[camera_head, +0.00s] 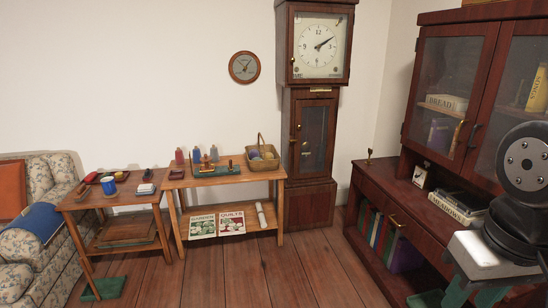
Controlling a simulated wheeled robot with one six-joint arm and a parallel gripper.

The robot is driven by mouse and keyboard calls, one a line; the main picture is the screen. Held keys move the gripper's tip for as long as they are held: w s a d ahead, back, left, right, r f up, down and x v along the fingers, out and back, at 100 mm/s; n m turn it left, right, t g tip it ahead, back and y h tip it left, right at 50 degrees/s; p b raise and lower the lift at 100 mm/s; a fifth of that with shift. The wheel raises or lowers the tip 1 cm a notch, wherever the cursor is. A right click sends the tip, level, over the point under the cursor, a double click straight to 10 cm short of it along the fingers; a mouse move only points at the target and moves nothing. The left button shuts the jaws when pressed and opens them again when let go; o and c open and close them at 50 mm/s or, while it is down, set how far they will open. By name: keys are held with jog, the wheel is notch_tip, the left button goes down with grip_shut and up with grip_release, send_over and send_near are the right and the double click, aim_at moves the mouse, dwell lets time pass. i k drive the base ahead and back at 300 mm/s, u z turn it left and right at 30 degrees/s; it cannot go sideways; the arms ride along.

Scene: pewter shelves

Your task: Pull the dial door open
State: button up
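The dial door (319,78) is the glazed, dark red-wood door over the white clock face (318,48) of the tall longcase clock (308,205). It looks shut against the hood. A small brass knob (292,60) sits on its left edge. Below it is a separate glazed trunk door (312,137), which also looks shut. My gripper (472,294) is at the lower right, far from the clock and in front of the cabinet. Its pale body and green lower parts show, but the tips run to the picture's edge, so its opening is unclear.
A low wooden table (228,180) with bottles and a basket (262,154) stands left of the clock. A second table (115,198) and a floral armchair (40,245) are farther left. A glazed cabinet (388,187) fills the right. The middle wooden floor (295,265) is clear.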

aim_at(351, 16)
jog(key=u, duration=0.15)
jog(key=i, duration=1.9)
jog(key=u, duration=0.5)
jog(key=i, duration=1.45)
jog(key=u, duration=0.15)
